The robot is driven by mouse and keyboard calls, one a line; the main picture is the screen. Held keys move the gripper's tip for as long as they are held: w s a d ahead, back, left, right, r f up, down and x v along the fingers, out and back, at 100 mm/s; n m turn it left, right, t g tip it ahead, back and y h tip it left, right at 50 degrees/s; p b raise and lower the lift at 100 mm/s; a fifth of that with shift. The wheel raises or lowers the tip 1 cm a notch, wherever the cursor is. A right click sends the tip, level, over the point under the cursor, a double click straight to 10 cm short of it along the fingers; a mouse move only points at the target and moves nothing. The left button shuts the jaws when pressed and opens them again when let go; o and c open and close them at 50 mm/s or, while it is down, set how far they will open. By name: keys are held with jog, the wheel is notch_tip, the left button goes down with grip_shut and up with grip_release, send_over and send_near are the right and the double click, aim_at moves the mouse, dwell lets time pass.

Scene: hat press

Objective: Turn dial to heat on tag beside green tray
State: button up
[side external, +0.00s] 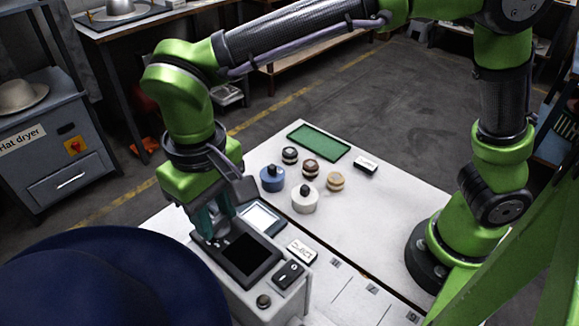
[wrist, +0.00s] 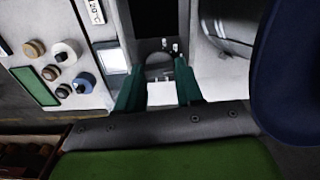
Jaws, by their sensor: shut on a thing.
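The green tray (side external: 318,141) lies flat near the far edge of the white table; it also shows in the wrist view (wrist: 36,87).
Several spool-like pieces stand between box and tray, including a blue one (side external: 272,178) and a white one (side external: 305,199). Another white tag (side external: 301,251) and a black rocker switch (side external: 289,275) lie right of the screen. A large navy hat (side external: 105,278) fills the front left.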

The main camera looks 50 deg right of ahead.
aim_at(216, 219)
jog(key=shift+n, duration=0.9)
jog(key=o, duration=1)
jog(key=shift+o, duration=0.2)
jog(key=shift+r, duration=0.1)
notch_tip(216, 219, up, 17)
